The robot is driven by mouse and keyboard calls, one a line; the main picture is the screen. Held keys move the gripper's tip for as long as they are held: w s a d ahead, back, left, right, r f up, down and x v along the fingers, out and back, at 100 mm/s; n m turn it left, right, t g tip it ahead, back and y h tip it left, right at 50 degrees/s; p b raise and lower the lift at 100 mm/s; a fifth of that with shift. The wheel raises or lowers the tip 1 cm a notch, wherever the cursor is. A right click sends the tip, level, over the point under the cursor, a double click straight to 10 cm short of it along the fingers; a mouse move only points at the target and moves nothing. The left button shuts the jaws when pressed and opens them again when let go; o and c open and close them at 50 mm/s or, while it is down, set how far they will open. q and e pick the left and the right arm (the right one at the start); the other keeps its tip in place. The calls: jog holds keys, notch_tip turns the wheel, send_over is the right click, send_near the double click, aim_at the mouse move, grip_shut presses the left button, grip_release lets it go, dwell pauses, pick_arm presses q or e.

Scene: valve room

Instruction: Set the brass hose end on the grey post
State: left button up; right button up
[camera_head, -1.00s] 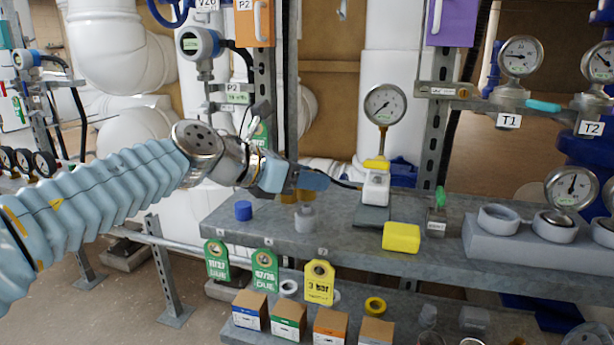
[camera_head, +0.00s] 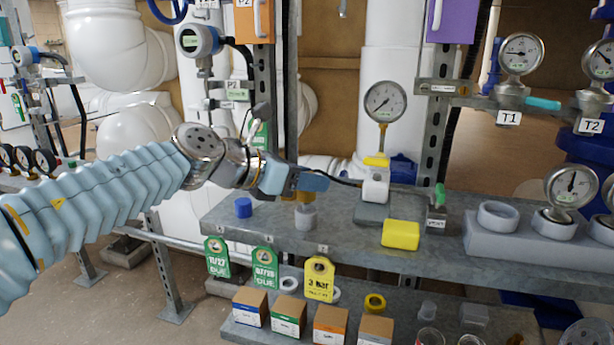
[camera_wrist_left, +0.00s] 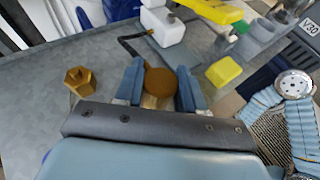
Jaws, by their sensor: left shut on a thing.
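My left gripper (camera_head: 308,184) is shut on the brass hose end (camera_wrist_left: 160,82), whose round brown-gold top shows between the two blue fingers in the left wrist view. In the head view, a bit of brass shows below the fingers, just above the short grey post (camera_head: 305,217) on the bench. I cannot tell whether the hose end touches the post. The post is hidden under the gripper in the wrist view. A black hose runs from the gripper toward a white block (camera_head: 375,188). My right gripper is not in view.
A brass hex fitting (camera_wrist_left: 80,82) stands on the bench beside the gripper. A yellow block (camera_head: 401,234) and a gauge (camera_head: 385,102) are to the right. Tags hang from the bench's front edge.

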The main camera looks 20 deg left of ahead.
pick_arm(q)
jog(key=shift+f, duration=0.25)
dwell(0.4)
jog(key=shift+f, duration=0.25)
jog(key=shift+f+b, duration=0.15)
jog(key=shift+b, duration=0.15)
jog(key=shift+f, duration=0.3)
dwell(0.5)
jog(key=o, duration=1.1)
jog(key=shift+o, duration=0.2)
jog(key=shift+s, duration=0.1)
